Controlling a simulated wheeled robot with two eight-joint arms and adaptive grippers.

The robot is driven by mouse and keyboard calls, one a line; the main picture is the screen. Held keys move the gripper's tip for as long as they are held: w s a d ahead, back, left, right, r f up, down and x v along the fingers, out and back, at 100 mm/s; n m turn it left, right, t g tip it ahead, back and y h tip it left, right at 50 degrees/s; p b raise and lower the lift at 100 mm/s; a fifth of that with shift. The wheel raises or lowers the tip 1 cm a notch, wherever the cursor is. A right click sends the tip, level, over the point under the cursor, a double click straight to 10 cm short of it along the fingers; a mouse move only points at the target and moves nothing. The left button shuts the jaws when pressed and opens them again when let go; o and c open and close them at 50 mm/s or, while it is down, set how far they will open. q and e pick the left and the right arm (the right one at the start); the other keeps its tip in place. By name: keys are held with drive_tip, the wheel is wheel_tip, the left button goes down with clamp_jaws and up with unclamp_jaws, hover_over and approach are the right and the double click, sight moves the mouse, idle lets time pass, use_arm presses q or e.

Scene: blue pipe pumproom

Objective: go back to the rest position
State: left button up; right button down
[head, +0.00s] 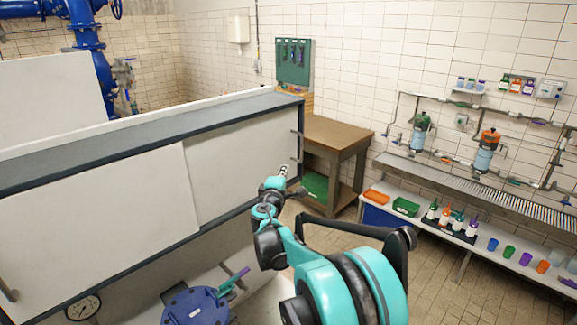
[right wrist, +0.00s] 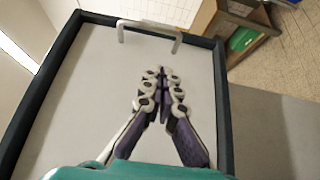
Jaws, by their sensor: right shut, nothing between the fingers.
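My right arm, teal and black, reaches up from the bottom of the head view. Its gripper (head: 284,170) is in front of the right white sliding panel (head: 235,150), near that panel's right end. In the right wrist view the gripper's fingers (right wrist: 163,75) are together at the tips with nothing between them. Behind them is the white panel (right wrist: 90,90) with its dark frame. A pale handle (right wrist: 150,32) is just beyond the fingertips, apart from them in the picture. I cannot tell how far the fingers are from the panel. My left gripper is not in view.
A wooden table (head: 338,133) stands beyond the panel's end, with a green crate (head: 315,186) on its lower shelf. A long low bench (head: 480,237) on the right holds trays, bottles and cups. Tiled floor (head: 410,275) is clear between.

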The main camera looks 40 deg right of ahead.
drive_tip(key=s+a+f+m+g+y+b, duration=0.1)
drive_tip(key=s+a+f+y+b, duration=0.3)
drive_tip(key=s+a+f, duration=0.5)
drive_tip(key=s+a+f+m+g+y+b, duration=0.1)
drive_tip(key=s+a+f+m+y+b, duration=0.3)
drive_tip(key=s+a+f+b, duration=0.4)
drive_tip(key=s+a+f+m+g+y+b, duration=0.1)
drive_tip(key=s+a+f+y+b, duration=0.5)
drive_tip(key=a+f, duration=1.3)
drive_tip(key=s+a+m, duration=0.1)
drive_tip(key=s, duration=0.3)
drive_tip(key=shift+s+a+f+m+g+b, duration=0.2)
drive_tip(key=shift+f+m+g+b, duration=0.1)
drive_tip(key=shift+f+g+b, duration=0.1)
